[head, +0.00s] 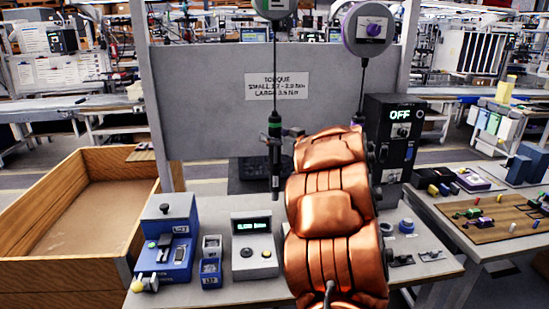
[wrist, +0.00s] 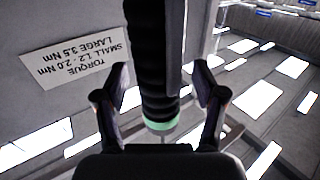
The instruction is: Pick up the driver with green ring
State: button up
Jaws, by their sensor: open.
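The driver with the green ring (head: 275,160) hangs upright on a cable below a green balancer (head: 274,6) in the head view. In the wrist view the driver (wrist: 156,60) shows as a dark ribbed handle with a pale green ring (wrist: 160,127), large and close. My gripper (wrist: 160,85) is open, with one finger on each side of the driver. Gaps show between the fingers and the handle, so it is not gripped. In the head view my gripper is mostly hidden by my copper-coloured arm.
A purple balancer (head: 369,28) hangs to the right; its tool is hidden behind my arm. A grey panel with a torque sign (head: 277,86) stands behind. Below are a blue fixture (head: 168,245), a torque meter (head: 254,248) and a black OFF box (head: 396,135). A wooden crate (head: 60,270) is left.

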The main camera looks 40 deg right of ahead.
jog(key=shift+c, duration=0.3)
grip_shut()
dwell(0.3)
